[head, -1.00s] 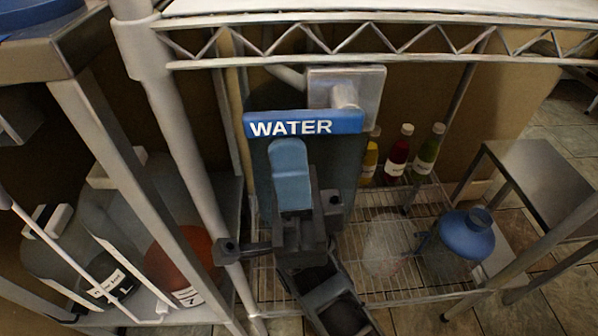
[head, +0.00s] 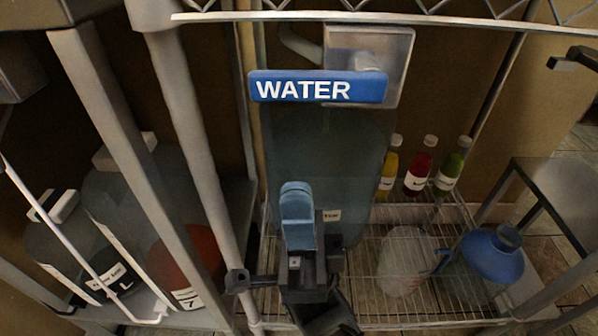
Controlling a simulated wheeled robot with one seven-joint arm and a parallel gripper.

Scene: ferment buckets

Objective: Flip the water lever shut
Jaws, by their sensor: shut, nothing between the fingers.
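The water lever (head: 318,87) is a flat blue handle with white "WATER" lettering. It lies roughly level in the picture, across the front of a grey metal box (head: 392,55) just under the rack's top. My gripper (head: 297,192) has pale blue fingers on a dark body, pointing up in the picture. Its fingers are together and empty. The fingertips show below the lever, with a clear gap in the picture between them. How far the gripper stands in front of the lever is hard to tell.
A large dark, see-through container (head: 352,150) stands behind my gripper. A rack post (head: 190,130) and large labelled jugs (head: 130,205) are at left.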

